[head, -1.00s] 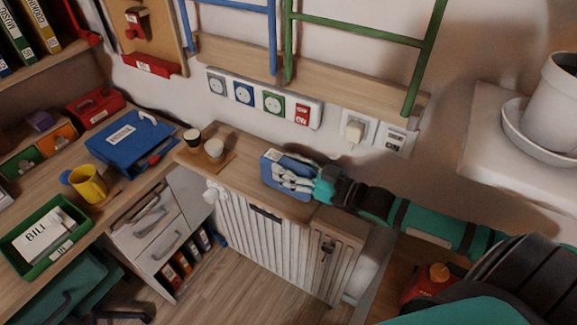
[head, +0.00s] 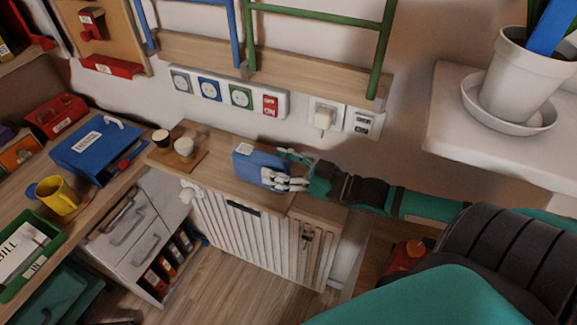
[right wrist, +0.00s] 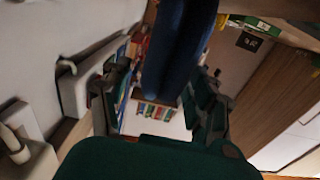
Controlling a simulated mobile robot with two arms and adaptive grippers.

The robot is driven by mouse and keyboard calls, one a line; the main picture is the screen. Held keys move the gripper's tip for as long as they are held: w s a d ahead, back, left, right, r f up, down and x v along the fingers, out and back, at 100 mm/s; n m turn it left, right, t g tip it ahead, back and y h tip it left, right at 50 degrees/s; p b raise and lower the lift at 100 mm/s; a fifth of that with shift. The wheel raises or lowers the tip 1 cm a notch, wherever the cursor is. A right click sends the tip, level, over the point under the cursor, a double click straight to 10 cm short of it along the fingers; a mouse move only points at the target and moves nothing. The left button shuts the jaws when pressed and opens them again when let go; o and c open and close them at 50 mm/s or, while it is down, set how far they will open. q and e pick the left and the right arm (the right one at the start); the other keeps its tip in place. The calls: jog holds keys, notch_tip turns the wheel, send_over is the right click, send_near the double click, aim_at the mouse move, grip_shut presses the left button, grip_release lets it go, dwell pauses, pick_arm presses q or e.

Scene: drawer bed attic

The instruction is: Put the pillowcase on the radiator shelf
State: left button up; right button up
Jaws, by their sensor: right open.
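The blue folded pillowcase (head: 252,166) with a white label lies on the wooden radiator shelf (head: 221,167), above the white ribbed radiator. My right gripper (head: 288,172) is at the right edge of the pillowcase, with its fingers spread. In the right wrist view the open fingers (right wrist: 160,97) stand apart, with the blue cloth (right wrist: 178,45) above and partly between them. I cannot tell whether a finger still touches the cloth. My left gripper is not in view.
Two small cups (head: 183,146) stand on a wooden board at the left of the shelf. Power sockets (head: 230,92) and a plug (head: 323,117) are on the wall behind. A potted plant (head: 520,80) stands on a white ledge at the right. A desk with boxes is at the left.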

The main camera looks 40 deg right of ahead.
jog(key=shift+v, duration=1.45)
